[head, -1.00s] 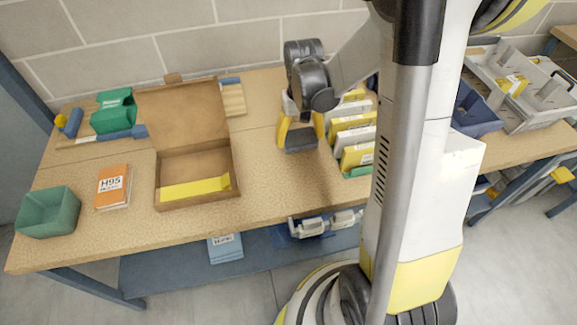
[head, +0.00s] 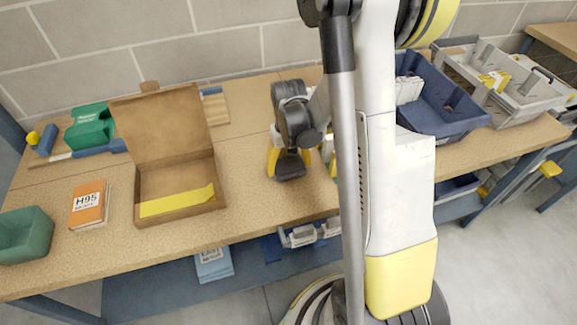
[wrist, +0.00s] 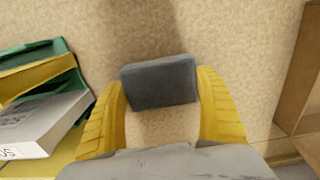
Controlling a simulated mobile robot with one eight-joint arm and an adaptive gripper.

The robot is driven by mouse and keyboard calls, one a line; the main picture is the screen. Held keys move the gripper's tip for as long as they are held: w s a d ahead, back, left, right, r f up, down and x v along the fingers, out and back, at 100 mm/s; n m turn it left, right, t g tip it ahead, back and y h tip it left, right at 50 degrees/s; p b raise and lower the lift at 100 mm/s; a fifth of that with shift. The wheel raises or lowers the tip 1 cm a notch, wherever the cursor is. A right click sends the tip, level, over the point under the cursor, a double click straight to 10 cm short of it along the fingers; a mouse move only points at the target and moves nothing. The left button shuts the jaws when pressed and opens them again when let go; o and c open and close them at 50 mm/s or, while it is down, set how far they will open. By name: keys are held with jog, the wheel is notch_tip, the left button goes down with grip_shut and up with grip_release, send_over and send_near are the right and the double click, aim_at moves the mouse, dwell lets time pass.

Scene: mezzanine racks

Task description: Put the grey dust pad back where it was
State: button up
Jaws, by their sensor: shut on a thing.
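My gripper (head: 298,155) has yellow fingers and hangs over the wooden table between the open cardboard box and the row of small boxes. It is shut on the grey dust pad (head: 290,168), a dark block. In the wrist view the pad (wrist: 160,82) sits between the two yellow fingertips (wrist: 160,92), with bare table behind it and a soft shadow above it in the picture. The pad looks held above the table, but the height is hard to tell.
The open cardboard box (head: 150,170) stands left; its edge (wrist: 298,75) shows right in the wrist view. Yellow and white boxes (wrist: 45,122) in a green holder (wrist: 72,88) are close left there. An orange H95 box (head: 88,205), green bin (head: 25,235) and blue bin (head: 440,105) also stand on the table.

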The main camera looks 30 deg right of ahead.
aim_at(288, 164)
jog(key=shift+f, duration=0.2)
jog(key=o, duration=1.1)
jog(key=shift+o, duration=0.2)
notch_tip(288, 164, up, 12)
jog(key=p, duration=0.5)
jog(key=s+a+r+n+t, duration=0.3)
jog(key=s+a+r+t, duration=0.4)
jog(key=s+a+r, duration=0.3)
jog(key=a+r, duration=0.3)
jog(key=r, duration=0.1)
jog(key=shift+s+a+r, duration=0.15)
jog(key=shift+s+a, duration=0.1)
jog(key=shift+s, duration=0.1)
